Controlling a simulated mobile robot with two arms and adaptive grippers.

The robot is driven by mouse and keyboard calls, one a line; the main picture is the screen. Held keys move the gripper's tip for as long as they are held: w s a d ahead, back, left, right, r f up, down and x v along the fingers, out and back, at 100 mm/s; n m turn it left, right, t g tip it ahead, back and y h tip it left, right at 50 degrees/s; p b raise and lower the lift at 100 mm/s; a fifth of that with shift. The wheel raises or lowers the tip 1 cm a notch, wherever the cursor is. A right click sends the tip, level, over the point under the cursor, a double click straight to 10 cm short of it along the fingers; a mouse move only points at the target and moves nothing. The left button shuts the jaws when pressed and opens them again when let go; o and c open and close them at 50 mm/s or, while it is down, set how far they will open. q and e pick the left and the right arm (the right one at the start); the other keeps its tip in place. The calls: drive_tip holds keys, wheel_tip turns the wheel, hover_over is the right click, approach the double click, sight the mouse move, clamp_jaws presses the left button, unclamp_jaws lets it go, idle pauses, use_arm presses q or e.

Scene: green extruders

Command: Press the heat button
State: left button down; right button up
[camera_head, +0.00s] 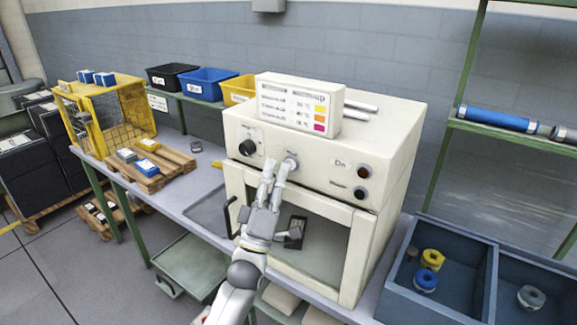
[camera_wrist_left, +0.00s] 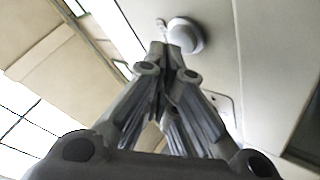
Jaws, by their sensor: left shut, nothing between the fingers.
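A cream oven-like machine (camera_head: 310,158) stands on the bench, its front panel carrying the controls. The labels are too small to read surely. My left gripper (camera_head: 277,166) is shut and empty, its fingertips at the panel by the middle knob. In the left wrist view, the closed fingertips (camera_wrist_left: 172,47) are beside the round knob (camera_wrist_left: 185,35); contact cannot be told. My right gripper is out of view.
A sign box (camera_head: 300,103) sits on the machine. Left are a yellow cage (camera_head: 112,110), a small pallet (camera_head: 150,165) with boxes, and bins (camera_head: 208,84) behind. Blue-grey crates (camera_head: 440,287) with spools stand at right. A black handle (camera_head: 230,217) projects from the machine's door.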

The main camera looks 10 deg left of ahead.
use_arm(q)
drive_tip(key=shift+w, duration=0.15)
idle(0.5)
drive_tip(key=shift+w+d+b, duration=0.1)
drive_tip(key=shift+w+b, duration=0.15)
drive_tip(key=shift+b, duration=0.05)
drive_tip(key=shift+s, duration=0.4)
idle(0.3)
drive_tip(key=s+a+p, duration=0.2)
drive_tip(key=s+p, duration=0.1)
drive_tip(key=s, duration=0.2)
drive_tip(key=shift+s, duration=0.35)
drive_tip(key=shift+a, duration=0.1)
